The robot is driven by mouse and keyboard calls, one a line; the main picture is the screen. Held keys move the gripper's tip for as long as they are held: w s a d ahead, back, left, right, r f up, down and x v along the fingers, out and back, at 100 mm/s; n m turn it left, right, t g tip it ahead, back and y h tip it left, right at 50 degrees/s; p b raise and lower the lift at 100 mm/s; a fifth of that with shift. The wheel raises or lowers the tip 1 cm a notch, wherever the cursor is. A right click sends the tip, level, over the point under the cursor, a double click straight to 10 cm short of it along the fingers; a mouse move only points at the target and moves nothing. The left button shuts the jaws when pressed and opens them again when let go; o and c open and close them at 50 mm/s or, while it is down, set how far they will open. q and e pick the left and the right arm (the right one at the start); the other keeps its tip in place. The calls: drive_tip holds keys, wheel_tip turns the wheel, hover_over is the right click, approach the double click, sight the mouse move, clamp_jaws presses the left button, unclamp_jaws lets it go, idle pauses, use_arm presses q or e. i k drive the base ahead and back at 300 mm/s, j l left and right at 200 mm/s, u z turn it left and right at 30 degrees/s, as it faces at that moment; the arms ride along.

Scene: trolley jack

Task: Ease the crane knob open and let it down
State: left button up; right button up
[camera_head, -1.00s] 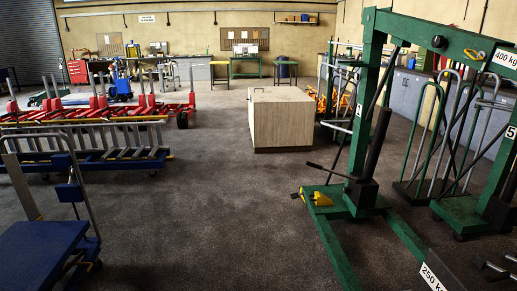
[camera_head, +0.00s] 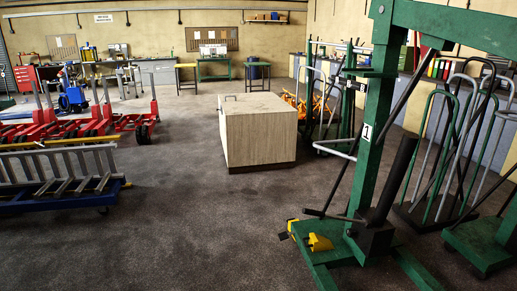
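The green workshop crane (camera_head: 373,140) with a "1" label stands upright at the right. Its green boom (camera_head: 455,27) runs off the top right of the head view. A black ram (camera_head: 396,180) leans up from a dark pump block (camera_head: 371,238) at the mast's foot, and a thin dark pump handle (camera_head: 328,214) sticks out to the left. The release knob is too small or hidden to make out. Yellow parts (camera_head: 319,242) sit on the crane's green base. Neither of my grippers is in view.
A wooden box (camera_head: 258,135) stands in the middle of the floor. Red jacks (camera_head: 90,125) and a blue rack (camera_head: 60,195) are at the left. Tube-framed trolleys (camera_head: 450,150) and another green base (camera_head: 482,245) crowd the right. The floor (camera_head: 190,230) at front left is clear.

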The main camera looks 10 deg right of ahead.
sight(350, 233)
drive_tip(key=i+z, duration=0.2)
drive_tip(key=i, duration=0.3)
drive_tip(key=i+j+z, duration=0.1)
drive_tip(key=i+z, duration=0.15)
drive_tip(key=i, duration=0.25)
drive_tip(key=i+j+z, duration=0.2)
drive_tip(key=i, duration=0.3)
